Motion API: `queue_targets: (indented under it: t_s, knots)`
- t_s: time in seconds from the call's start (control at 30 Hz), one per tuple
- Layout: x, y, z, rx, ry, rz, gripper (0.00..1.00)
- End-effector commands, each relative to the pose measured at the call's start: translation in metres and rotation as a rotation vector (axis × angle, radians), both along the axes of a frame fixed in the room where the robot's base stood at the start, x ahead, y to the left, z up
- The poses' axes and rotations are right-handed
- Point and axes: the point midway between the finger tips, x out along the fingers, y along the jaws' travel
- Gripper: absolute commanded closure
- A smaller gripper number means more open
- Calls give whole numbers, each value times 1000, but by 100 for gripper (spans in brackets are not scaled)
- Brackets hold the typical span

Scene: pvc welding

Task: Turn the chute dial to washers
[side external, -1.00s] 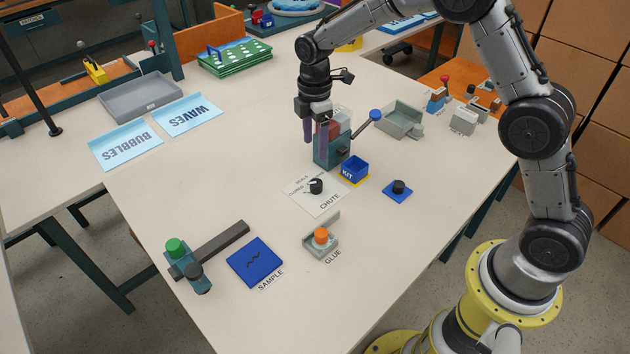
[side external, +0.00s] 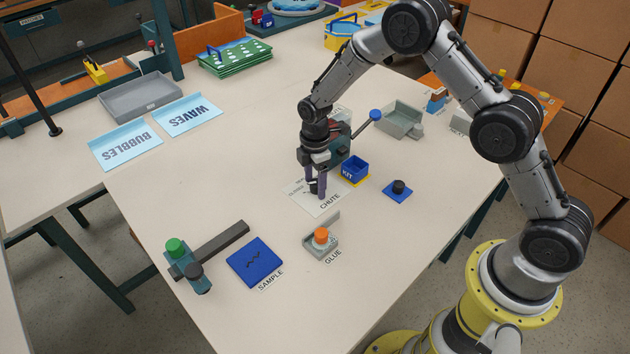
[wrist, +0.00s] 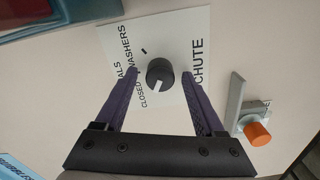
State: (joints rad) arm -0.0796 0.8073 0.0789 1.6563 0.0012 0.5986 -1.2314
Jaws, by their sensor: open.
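The chute dial (wrist: 160,73) is a black round knob with a white pointer mark, on a white card (wrist: 185,30) printed CHUTE, WASHERS, CLOSED and a partly hidden word ending in ALS. In the wrist view the white mark points down and slightly left, toward the CLOSED side. My gripper (wrist: 157,76) is open, with its purple fingers on either side of the dial and a gap visible to each. In the side external view my gripper (side external: 317,190) is low over the card, and its fingers partly hide the dial.
The teal dispenser (side external: 340,155) with a blue-knobbed lever stands just behind my gripper. The blue KIT box (side external: 354,168) and a black knob on a blue plate (side external: 398,188) are to the right. The orange-topped GLUE holder (side external: 321,240) is in front. Free table lies to the left.

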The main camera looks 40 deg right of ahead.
Motion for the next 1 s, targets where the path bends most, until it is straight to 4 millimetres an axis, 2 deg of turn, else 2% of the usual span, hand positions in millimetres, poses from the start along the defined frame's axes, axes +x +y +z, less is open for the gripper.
queue_targets:
  t_s: [0.2, 0.5, 0.6, 1.0]
  knots:
    - [0, 0, 0, 0, 0, 0, 31]
    - [0, 0, 0, 0, 0, 0, 85]
    - [0, 0, 0, 0, 1, 0, 100]
    - [0, 0, 1, -1, 1, -51, 100]
